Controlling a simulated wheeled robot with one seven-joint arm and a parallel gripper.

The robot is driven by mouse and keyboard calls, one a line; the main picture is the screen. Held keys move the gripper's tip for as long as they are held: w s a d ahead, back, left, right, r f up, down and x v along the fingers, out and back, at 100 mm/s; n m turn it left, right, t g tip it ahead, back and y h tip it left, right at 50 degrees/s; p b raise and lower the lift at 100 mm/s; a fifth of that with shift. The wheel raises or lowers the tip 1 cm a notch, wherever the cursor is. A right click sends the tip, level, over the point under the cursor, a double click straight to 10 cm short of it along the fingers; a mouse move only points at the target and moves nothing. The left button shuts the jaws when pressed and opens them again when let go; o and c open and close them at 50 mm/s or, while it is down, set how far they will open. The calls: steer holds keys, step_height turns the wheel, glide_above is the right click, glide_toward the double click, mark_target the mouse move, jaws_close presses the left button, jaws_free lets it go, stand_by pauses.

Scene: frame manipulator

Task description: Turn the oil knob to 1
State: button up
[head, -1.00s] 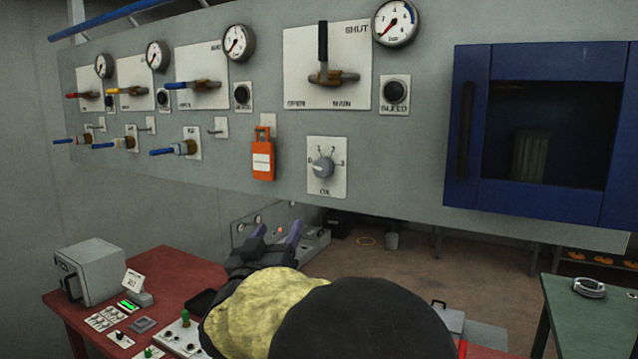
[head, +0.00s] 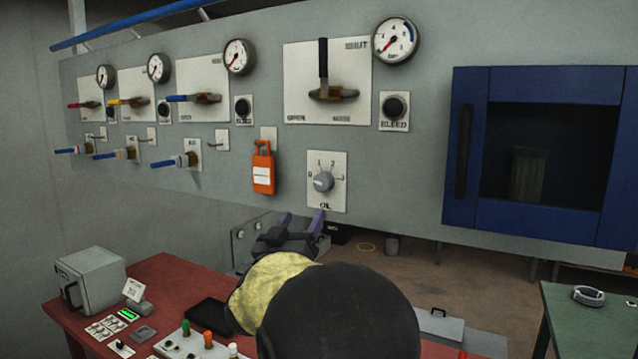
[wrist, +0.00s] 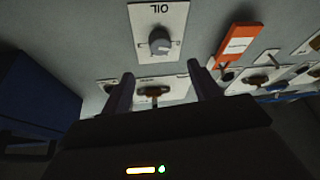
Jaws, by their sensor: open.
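The oil knob (head: 323,181) is a round grey knob on a white plate marked 0, 1, 2, 3 and OIL, on the grey panel. I cannot tell for sure which number its pointer faces. In the wrist view the knob (wrist: 160,42) appears upside down, ahead of and between my fingers. My gripper (head: 302,222) is open and empty, with purple fingertips just below the knob's plate in the head view. In the wrist view my gripper (wrist: 160,80) shows its two fingers apart, not touching the knob.
An orange padlock tag (head: 263,168) hangs left of the knob plate. The main valve lever (head: 323,70) is above, beside a bleed button (head: 394,107). A blue-framed cabinet (head: 548,215) is to the right. A red table (head: 165,268) with equipment stands below left.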

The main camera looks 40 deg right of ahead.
mark_target(321, 186)
steer(key=p+x, duration=0.4)
steer(key=x, duration=0.6)
steer(key=shift+w+d+r+p, duration=0.1)
steer(key=shift+r+p, duration=0.1)
steer(key=shift+p, duration=0.1)
steer(key=shift+w+d, duration=0.25)
steer(key=shift+d, duration=0.15)
steer(key=c, duration=1)
